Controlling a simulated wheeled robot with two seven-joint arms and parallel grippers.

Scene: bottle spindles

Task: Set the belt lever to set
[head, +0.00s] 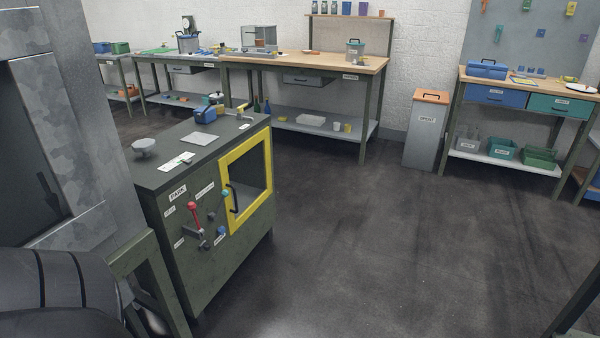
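A dark green cabinet (225,268) stands at the left with a control panel on its front. A lever with a red handle (193,208) stands out from the panel, its red grip pointing up. A white label (178,192) above it seems to read PARK. Smaller labels around it are too small to read, so I cannot tell which position the lever is in or confirm that it is the belt lever. A teal knob (225,193) and a blue knob (221,231) sit to its right. Neither of my grippers is in view.
A yellow-framed window door (234,208) with a dark handle is right of the lever. A blue device (205,115) and a grey round piece (145,146) are on the cabinet top. A grey machine (85,110) blocks the near left. The floor (370,240) to the right is clear.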

